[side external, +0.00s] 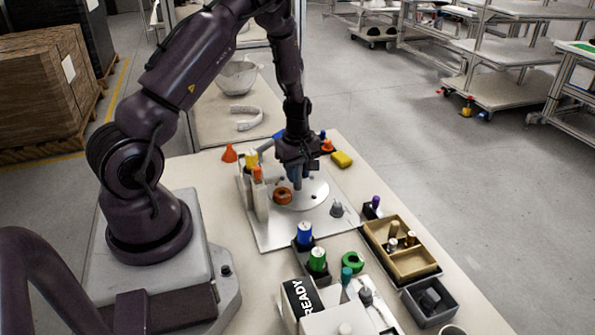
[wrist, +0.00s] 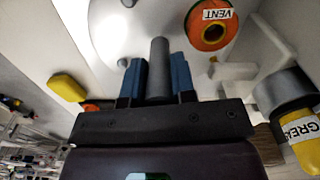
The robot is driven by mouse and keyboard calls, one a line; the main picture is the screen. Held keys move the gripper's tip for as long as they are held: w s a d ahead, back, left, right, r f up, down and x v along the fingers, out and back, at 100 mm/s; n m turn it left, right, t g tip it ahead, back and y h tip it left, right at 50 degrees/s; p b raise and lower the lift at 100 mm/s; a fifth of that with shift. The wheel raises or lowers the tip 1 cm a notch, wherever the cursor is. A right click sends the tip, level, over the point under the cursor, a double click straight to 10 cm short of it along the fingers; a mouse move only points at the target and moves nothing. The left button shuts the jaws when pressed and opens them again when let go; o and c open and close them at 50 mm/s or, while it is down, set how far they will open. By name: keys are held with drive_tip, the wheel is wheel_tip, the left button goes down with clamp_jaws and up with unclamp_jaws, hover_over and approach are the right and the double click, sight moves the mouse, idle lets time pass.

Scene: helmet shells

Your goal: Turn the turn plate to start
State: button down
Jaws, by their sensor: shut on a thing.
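The turn plate (side external: 316,190) is a light round disc on a flat base panel (side external: 268,240). In the wrist view the plate (wrist: 115,35) fills the top middle. A grey upright post (wrist: 159,60) stands on it. My gripper (wrist: 156,78) has its blue fingers on either side of the post and is shut on it. In the side view my gripper (side external: 297,180) points down over the plate, and its fingers hide most of the post. An orange ring labelled VENT (wrist: 211,24) is right of the post, and shows at the plate's left edge in the side view (side external: 282,196).
A yellow container labelled GREASE (wrist: 302,140) is at the right of the wrist view. A yellow block (side external: 341,159) lies behind the plate. Blue (side external: 304,233) and green (side external: 318,260) cylinders, a wooden tray (side external: 412,264) and a READY box (side external: 312,305) stand in front.

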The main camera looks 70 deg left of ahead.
drive_tip(key=shift+r+n, duration=0.1)
drive_tip(key=shift+n, duration=6.2)
drive_tip(key=c, duration=0.9)
unclamp_jaws()
drive_tip(key=shift+c, duration=0.2)
wheel_tip(320, 180, up, 13)
